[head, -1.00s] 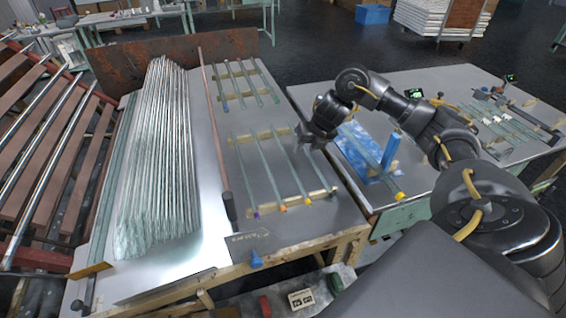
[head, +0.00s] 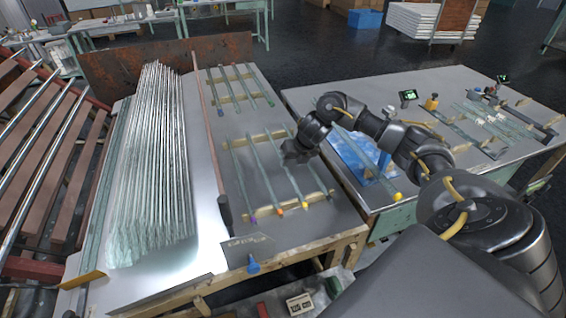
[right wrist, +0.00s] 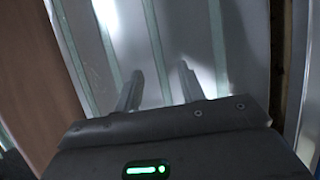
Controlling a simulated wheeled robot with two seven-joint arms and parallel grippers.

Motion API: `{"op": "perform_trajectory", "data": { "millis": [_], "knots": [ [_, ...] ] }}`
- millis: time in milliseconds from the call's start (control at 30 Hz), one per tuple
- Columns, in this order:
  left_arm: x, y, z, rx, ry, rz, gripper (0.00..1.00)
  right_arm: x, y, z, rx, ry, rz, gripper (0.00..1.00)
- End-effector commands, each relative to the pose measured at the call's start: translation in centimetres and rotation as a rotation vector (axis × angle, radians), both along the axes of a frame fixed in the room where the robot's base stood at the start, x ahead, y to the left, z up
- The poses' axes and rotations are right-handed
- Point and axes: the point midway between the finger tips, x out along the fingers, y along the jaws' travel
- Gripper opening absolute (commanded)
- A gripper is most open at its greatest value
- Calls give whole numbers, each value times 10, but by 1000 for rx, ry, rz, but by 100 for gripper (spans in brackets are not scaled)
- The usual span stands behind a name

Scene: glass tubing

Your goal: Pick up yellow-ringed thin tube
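Several thin glass tubes lie side by side across the front wooden rack (head: 314,197) on the middle table. One of them has a small yellow-orange ring (head: 304,207) at its near end; its exact colour is hard to tell. My right gripper (head: 290,154) is over the far right part of this rack, hiding parts of the tubes. In the right wrist view my right gripper (right wrist: 159,84) is open and pointing down at the table. A thin tube (right wrist: 154,42) runs between the finger lines, apparently below them; its ring is out of view. My left gripper is not in view.
A back rack (head: 232,98) holds more tubes. A dense bundle of glass rods (head: 155,165) lies to the left. On the right table, a tube with a bright yellow end (head: 397,196) rests by a blue stand (head: 352,154). The near table edge has a blue funnel-like object (head: 253,263).

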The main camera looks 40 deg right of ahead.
Motion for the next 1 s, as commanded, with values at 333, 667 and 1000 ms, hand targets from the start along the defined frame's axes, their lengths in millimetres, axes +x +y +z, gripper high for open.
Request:
{"op": "perform_trajectory", "data": {
  "millis": [333, 667, 1000],
  "knots": [
    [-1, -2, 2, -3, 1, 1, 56, 14, 2, -30, 0, 0, 0, 40],
    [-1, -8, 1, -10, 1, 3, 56, 14, 2, -30, 0, 0, 0, 19],
    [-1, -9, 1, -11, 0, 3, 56, 14, 2, -29, 0, 0, 0, 0]
  ]
}}
